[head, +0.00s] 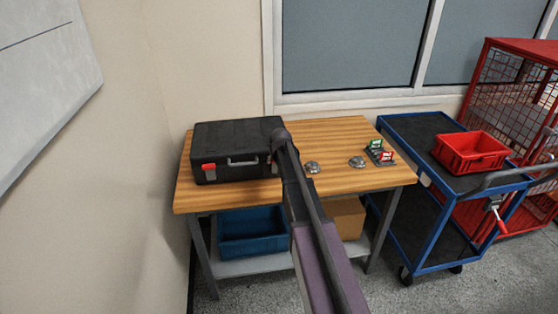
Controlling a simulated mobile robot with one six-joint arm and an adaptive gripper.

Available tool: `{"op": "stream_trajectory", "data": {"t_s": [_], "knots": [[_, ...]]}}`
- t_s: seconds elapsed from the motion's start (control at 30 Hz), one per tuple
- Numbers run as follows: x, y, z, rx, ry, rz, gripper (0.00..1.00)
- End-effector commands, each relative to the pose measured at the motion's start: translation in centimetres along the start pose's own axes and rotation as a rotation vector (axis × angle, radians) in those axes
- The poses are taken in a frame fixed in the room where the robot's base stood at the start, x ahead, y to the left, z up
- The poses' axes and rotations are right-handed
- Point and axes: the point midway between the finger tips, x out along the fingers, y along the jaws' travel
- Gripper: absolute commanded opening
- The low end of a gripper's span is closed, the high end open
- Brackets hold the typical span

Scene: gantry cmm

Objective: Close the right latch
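A black hard case (235,137) lies closed-looking on the left part of the wooden table (335,140), with its handle (242,161) facing the front. Its left latch (209,167) is red and shows on the front face. The right end of the front face is mostly covered by my arm. The right latch is there at most as a small reddish sliver beside the arm, and I cannot tell its position. My arm reaches up from the bottom to the case's right end. My gripper is hidden behind the arm, so its fingers do not show.
Two round metal pieces (357,162) and a small rack with green and red items (380,152) sit on the table's right half. A blue bin (252,224) and a cardboard box (346,217) are below. A blue-framed cart (421,131) with a red crate (470,152) stands right.

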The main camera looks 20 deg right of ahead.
Motion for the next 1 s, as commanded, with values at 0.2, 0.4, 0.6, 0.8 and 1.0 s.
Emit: {"op": "stream_trajectory", "data": {"t_s": [0.2,0.4,0.6,0.8,1.0], "knots": [[0.0,-0.1,-0.2,0.001,0.005,-0.006,1.0],[0.0,0.1,-0.2,0.003,0.005,-0.004,1.0],[0.0,0.2,-0.2,0.003,0.005,-0.003,1.0],[-0.2,0.2,-0.3,0.003,0.005,-0.003,1.0],[-1.3,0.2,-1.0,0.003,0.005,-0.003,1.0]]}}
